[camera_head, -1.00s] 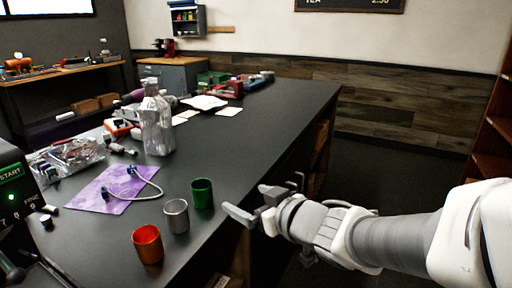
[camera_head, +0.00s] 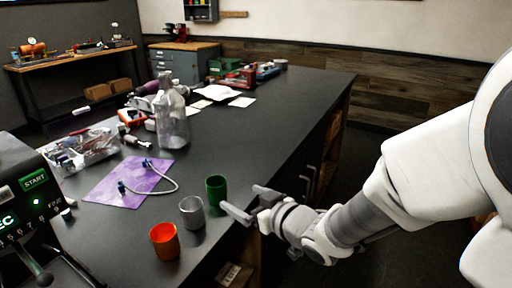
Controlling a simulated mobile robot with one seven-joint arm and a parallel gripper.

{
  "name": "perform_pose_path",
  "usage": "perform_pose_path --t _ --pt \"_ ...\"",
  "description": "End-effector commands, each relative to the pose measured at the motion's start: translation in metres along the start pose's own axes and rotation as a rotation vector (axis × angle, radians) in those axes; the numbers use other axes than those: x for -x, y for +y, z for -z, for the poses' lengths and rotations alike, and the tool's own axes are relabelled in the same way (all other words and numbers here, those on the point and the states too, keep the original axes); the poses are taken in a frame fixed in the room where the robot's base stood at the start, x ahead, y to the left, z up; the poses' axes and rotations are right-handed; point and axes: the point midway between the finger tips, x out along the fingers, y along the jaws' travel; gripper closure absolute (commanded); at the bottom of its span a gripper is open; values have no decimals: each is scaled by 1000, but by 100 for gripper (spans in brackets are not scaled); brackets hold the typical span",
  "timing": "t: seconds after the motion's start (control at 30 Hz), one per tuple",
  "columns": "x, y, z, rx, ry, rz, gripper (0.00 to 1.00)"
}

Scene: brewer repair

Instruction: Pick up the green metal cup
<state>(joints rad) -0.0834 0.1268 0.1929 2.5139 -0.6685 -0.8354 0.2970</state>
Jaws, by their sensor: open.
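The green metal cup (camera_head: 216,189) stands upright on the dark workbench (camera_head: 262,128), near its right edge. My gripper (camera_head: 237,203) is just to the right of the cup and points left towards it. Its fingers are apart and nothing is between them. One finger's tip lies close to the cup's lower right side; I cannot tell whether it touches. A silver metal cup (camera_head: 192,212) stands to the front left of the green one, and an orange cup (camera_head: 164,241) stands further to the front left.
A purple mat (camera_head: 117,190) with a grey cable lies left of the cups. A clear bottle (camera_head: 172,122) and a bag of parts (camera_head: 78,152) stand behind. A black machine (camera_head: 28,200) with a START button is at the left. The bench's middle is clear.

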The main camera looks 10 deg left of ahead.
Motion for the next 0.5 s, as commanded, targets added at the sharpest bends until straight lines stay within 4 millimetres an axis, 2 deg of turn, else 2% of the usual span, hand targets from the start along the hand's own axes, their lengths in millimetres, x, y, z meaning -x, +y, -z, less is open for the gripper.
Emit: perform_pose_path --t 0.03,0.2,0.3,0.5 --pt "-13 -1 -3 -1 0 4 1" --pt "-49 -2 -2 -1 0 4 1" --pt "-63 -1 -1 0 0 3 1" --pt "-76 -1 0 0 1 1 1"
